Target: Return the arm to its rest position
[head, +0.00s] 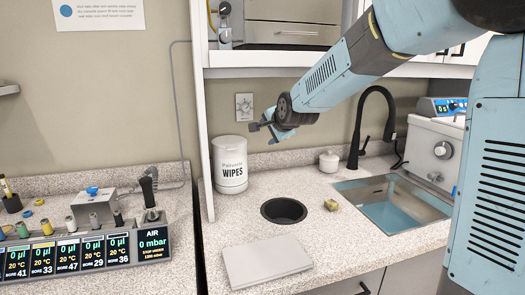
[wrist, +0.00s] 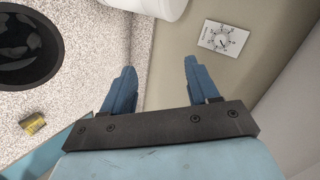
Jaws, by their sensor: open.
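My arm reaches in from the upper right in the head view. My gripper (head: 262,130) hangs above the counter, near the back wall and to the upper right of the white wipes tub. In the wrist view my gripper (wrist: 158,78) shows two blue fingers spread wide apart with nothing between them. The gripper is empty and touches nothing that I can see.
The counter (head: 330,245) holds a wipes tub (head: 230,170), a round dark hole (head: 284,211), a yellow sponge (head: 331,205), a grey flat panel (head: 268,262), a small white jar (head: 329,161) and a sink (head: 390,200) with black tap (head: 376,95). A wall dial (wrist: 224,38) is close by.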

